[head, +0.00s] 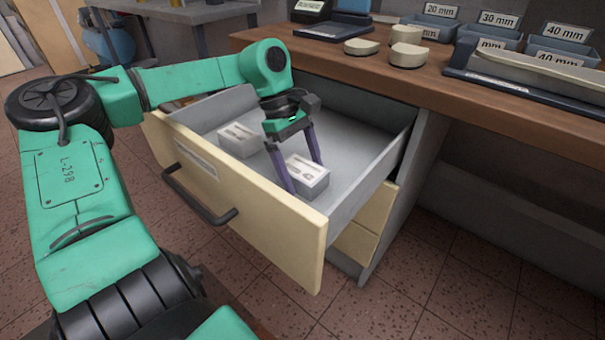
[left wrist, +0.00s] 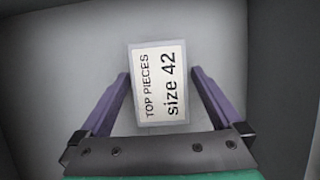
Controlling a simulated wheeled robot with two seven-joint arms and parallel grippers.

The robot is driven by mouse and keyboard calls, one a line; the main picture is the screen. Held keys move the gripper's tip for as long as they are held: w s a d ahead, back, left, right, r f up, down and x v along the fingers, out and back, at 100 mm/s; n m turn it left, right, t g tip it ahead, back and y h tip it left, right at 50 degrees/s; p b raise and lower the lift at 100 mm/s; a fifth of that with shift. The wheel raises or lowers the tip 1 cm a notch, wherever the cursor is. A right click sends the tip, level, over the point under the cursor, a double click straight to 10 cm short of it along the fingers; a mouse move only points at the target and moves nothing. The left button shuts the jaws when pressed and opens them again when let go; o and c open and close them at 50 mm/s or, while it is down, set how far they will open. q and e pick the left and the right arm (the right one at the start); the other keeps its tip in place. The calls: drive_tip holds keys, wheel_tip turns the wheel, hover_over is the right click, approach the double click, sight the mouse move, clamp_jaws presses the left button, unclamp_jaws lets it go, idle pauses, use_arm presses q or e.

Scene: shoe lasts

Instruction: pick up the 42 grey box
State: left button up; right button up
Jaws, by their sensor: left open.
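The 42 grey box (head: 308,174) sits in the open drawer, near its front right part. In the left wrist view its label (left wrist: 159,84) reads "TOP PIECES size 42". My left gripper (head: 300,173) reaches down into the drawer with its purple fingers apart, one on each side of this box. In the left wrist view the gripper (left wrist: 160,82) shows gaps between the fingers and the box, so it holds nothing. A second grey box (head: 240,139) lies in the drawer to the left. My right gripper is out of view.
The open drawer (head: 262,219) has a cream front with a dark handle, and its walls surround the boxes. The wooden bench top (head: 455,82) above carries labelled bins (head: 497,28) and pale pieces (head: 408,54). The drawer floor right of the box is clear.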

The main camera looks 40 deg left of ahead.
use_arm(q)
drive_tip(key=shift+f, duration=0.25)
idle(0.3)
drive_tip(key=c, duration=1.4)
drive_tip(key=shift+r, duration=0.1)
